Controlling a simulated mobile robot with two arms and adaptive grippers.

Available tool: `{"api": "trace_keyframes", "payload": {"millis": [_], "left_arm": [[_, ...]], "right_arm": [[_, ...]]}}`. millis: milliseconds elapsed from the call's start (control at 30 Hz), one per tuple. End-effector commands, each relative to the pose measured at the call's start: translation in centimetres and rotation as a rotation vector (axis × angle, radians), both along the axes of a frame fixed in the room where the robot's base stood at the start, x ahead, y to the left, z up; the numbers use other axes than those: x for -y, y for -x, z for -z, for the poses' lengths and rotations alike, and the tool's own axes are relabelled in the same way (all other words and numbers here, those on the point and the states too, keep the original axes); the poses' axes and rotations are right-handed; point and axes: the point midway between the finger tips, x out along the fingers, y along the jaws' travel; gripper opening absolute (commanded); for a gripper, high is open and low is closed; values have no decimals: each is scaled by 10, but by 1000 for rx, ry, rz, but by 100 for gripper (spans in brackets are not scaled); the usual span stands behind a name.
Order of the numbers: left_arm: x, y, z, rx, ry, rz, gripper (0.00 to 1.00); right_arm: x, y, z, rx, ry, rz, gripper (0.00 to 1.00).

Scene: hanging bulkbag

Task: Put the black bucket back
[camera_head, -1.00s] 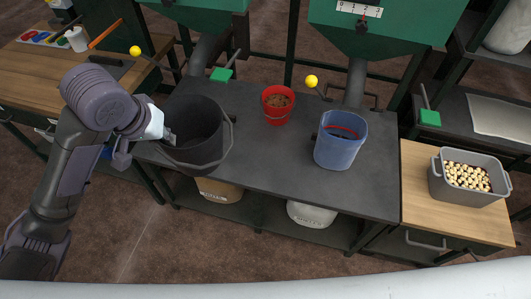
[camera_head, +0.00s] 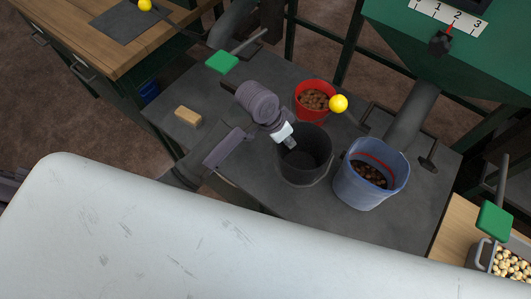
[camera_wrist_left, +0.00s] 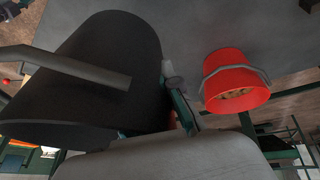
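The black bucket (camera_head: 306,172) is empty and upright, in front of the red bucket and to the left of the blue bucket. In the left wrist view the bucket (camera_wrist_left: 100,70) fills the upper left, with its grey handle across it. My left gripper (camera_head: 290,143) is at its left rim and appears shut on it; the fingertips are partly hidden. I cannot tell whether the bucket's base touches the dark table (camera_head: 225,155). My right gripper is not in view.
The red bucket (camera_head: 311,112) and the blue bucket (camera_head: 365,190) hold brown pieces. A tan block (camera_head: 188,117) lies on the table's left part, with free room around it. A grey bin (camera_head: 483,254) stands at lower right. A green hopper (camera_head: 470,65) overhangs the back right.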

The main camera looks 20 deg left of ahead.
Motion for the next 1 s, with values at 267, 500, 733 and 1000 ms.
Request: {"api": "trace_keyframes", "payload": {"millis": [267,500,733,1000], "left_arm": [[-54,-13,33,-3,-5,-2,0],[-99,-24,61,0,-3,0,0],[-111,-27,75,0,0,1,0],[-111,-27,108,1,-1,1,0]], "right_arm": [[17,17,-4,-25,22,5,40],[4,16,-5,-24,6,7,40],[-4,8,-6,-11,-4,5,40],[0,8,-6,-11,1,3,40]]}}
